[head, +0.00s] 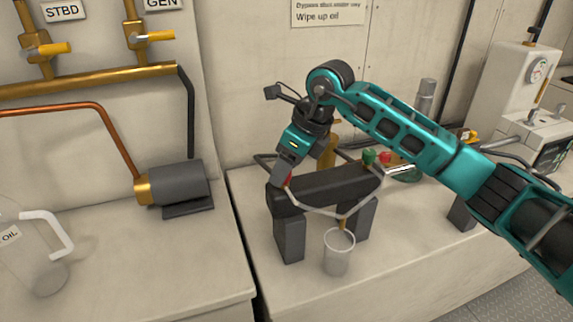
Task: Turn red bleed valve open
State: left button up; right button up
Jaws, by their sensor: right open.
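A small red part (288,181) shows at the left end of a dark block-shaped bracket, right at my right gripper's fingers. A red knob (386,157) sits beside a green knob (369,157) behind the bracket's right end. I cannot tell for sure which red part is the bleed valve. My right gripper (282,178) points down at the left end of the bracket (325,188), close to the small red part. It is open, and its fingers partly hide that part; contact cannot be made out. My left gripper is out of view.
A clear cup (338,256) stands in front of the bracket. A dark grey pump (178,184) and a clear jug (40,250) are on the left counter. Brass pipes with yellow-handled valves (46,49) are above. A white machine (518,80) stands at right. The front-right counter is clear.

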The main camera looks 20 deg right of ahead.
jog(key=shift+f, duration=0.1)
jog(key=shift+c, duration=0.3)
jog(key=c, duration=1)
